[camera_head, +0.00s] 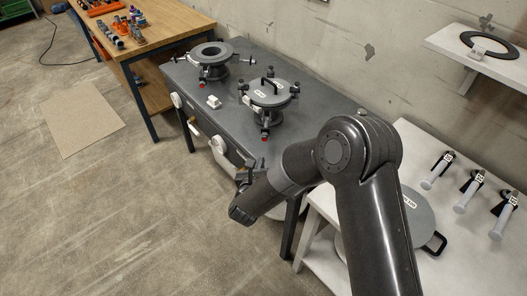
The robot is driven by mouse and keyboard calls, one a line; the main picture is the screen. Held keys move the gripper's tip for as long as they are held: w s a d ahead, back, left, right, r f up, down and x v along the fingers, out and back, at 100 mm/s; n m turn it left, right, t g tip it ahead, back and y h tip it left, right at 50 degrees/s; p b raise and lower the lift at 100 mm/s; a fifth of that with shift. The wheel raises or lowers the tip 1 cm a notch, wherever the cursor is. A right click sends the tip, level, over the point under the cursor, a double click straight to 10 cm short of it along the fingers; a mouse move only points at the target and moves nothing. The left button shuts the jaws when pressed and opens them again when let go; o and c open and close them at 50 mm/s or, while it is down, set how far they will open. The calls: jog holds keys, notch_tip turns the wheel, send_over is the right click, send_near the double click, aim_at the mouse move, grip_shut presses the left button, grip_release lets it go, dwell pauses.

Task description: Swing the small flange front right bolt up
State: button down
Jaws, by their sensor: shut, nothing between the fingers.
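Two flanges stand on the dark grey bench. The left flange (212,53) is an open ring with no cover. The right flange (269,96) carries a grey cover with a black handle and a white label. The two look close in size, so I cannot tell which is the small one. Dark bolts with knobs sit around both rims. A red-tipped piece (265,137) shows low at the front of the right flange, and another (201,79) at the left flange. My gripper (243,174) is shut and empty, in front of the bench's front edge, apart from both flanges.
The dark bench (320,96) has a small white block (213,102) on it. A white table (465,252) at right holds labelled tools and a large round lid (414,214). A wooden workbench (178,22) stands at left.

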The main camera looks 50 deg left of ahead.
aim_at(266, 129)
jog(key=x, duration=0.9)
jog(key=shift+w+a+f, duration=0.15)
jog(key=shift+w+a, duration=0.05)
jog(key=shift+w, duration=0.05)
jog(key=shift+r+g, duration=0.3)
jog(key=shift+r, duration=0.2)
